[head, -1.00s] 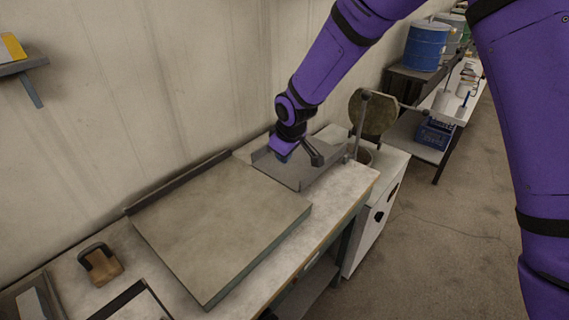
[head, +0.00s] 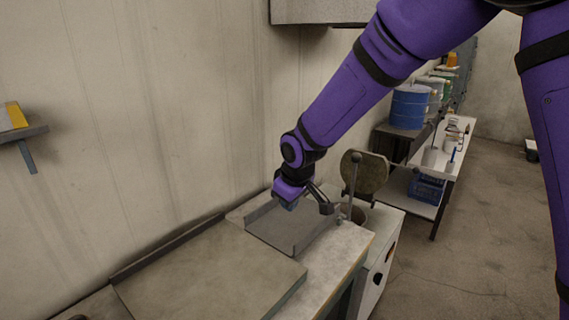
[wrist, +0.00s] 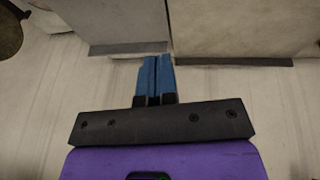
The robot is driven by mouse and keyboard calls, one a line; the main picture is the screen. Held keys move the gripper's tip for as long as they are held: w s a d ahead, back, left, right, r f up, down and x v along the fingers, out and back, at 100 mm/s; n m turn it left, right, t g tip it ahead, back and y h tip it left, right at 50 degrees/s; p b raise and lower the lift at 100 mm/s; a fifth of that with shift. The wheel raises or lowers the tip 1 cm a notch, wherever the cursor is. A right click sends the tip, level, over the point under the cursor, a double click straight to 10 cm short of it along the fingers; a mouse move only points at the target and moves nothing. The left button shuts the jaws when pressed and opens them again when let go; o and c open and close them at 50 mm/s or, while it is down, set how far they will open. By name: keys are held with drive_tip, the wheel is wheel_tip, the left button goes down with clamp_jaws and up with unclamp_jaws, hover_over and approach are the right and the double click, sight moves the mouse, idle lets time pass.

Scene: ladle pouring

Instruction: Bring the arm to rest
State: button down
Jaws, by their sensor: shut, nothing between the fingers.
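My purple arm reaches down from the top right in the head view. My gripper (head: 289,204) is at its end, over a shallow grey tray (head: 272,236) on the bench by the wall. In the wrist view my gripper (wrist: 157,62) shows two blue fingers pressed together with nothing between them. I cannot tell from these views how far the fingertips are above the tray. I do not make out a ladle for certain.
A flat grey slab (head: 205,280) lies left of the tray. To the right are an upright post (head: 353,185), a round lid (head: 367,172) and a white cabinet (head: 375,270). A blue drum (head: 409,106) stands farther back. The floor at right is open.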

drive_tip(key=s+d+r+m+t+h, duration=0.1)
drive_tip(key=s+d+r+m, duration=0.1)
drive_tip(key=s+d+r, duration=0.5)
drive_tip(key=s+d+r+m, duration=0.2)
drive_tip(key=d+r+m, duration=0.1)
drive_tip(key=d+r, duration=0.7)
drive_tip(key=s+d+r+m, duration=0.1)
drive_tip(key=s+d+m, duration=0.1)
drive_tip(key=s+d, duration=0.4)
drive_tip(key=s+d+r+m, duration=0.2)
drive_tip(key=s+d, duration=0.5)
drive_tip(key=s, duration=0.7)
drive_tip(key=shift+s+d+m+t+h, duration=0.2)
drive_tip(key=shift+s+m+t+h, duration=0.15)
drive_tip(key=shift+m, duration=0.45)
drive_tip(key=shift+w, duration=0.15)
